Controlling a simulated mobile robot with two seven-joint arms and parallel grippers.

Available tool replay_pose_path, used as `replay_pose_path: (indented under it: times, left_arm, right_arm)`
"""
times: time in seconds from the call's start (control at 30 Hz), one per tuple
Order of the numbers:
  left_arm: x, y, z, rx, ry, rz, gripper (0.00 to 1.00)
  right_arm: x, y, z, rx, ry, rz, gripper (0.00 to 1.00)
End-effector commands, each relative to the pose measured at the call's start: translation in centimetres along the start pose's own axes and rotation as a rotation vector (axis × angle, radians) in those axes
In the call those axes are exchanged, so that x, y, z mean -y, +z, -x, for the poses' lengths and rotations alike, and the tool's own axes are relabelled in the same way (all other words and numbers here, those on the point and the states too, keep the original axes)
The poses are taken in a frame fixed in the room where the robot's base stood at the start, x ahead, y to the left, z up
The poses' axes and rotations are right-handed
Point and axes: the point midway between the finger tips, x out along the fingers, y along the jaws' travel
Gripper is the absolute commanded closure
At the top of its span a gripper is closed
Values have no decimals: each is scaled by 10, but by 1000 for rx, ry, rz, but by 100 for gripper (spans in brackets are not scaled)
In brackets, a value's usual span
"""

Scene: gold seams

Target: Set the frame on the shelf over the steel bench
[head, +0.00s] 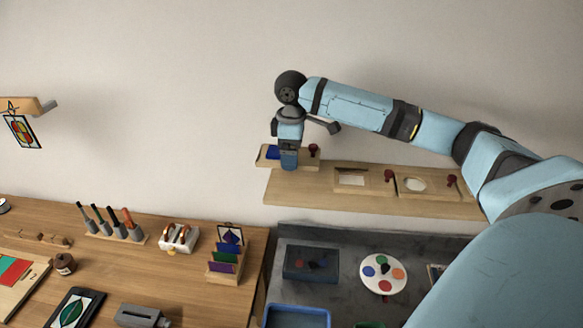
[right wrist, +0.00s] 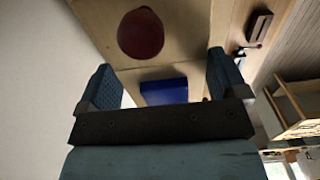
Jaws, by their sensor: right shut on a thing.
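A pale wooden frame (head: 306,164) with a blue patch (head: 271,153) and a dark red knob (head: 314,148) is at the left end of the wall shelf (head: 290,190). It overhangs or hovers past that end; I cannot tell whether it touches the shelf. My right gripper (head: 289,163) points down and is shut on it. In the right wrist view the blue patch (right wrist: 164,91) shows between the fingers, with the red knob (right wrist: 141,33) beyond. The steel bench (head: 345,243) is below the shelf. My left gripper is not in view.
Two wooden pieces with red knobs (head: 352,180) (head: 415,184) lie farther right on the shelf. The bench holds a dark tray (head: 310,276), a white palette (head: 383,287) and a blue bin (head: 297,317). A wooden table (head: 205,290) with tools stands left. My right arm covers the shelf's right end.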

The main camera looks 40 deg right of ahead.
Motion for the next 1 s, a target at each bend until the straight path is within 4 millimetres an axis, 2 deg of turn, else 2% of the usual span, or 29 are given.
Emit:
replay_pose_path:
  times: [0.1,0.27,0.5,0.9,0.93,1.0]
  left_arm:
    - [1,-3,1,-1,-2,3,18]
    - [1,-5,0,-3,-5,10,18]
    - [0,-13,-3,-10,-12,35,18]
    - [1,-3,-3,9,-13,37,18]
    - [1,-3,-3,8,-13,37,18]
    - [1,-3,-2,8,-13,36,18]
  right_arm:
    - [0,0,-12,0,-1,0,35]
    - [0,0,-22,0,0,0,35]
    - [0,0,-55,0,0,0,35]
    - [0,0,-63,-1,0,1,35]
    - [0,0,-62,0,0,1,2]
    - [0,0,-62,0,0,1,0]
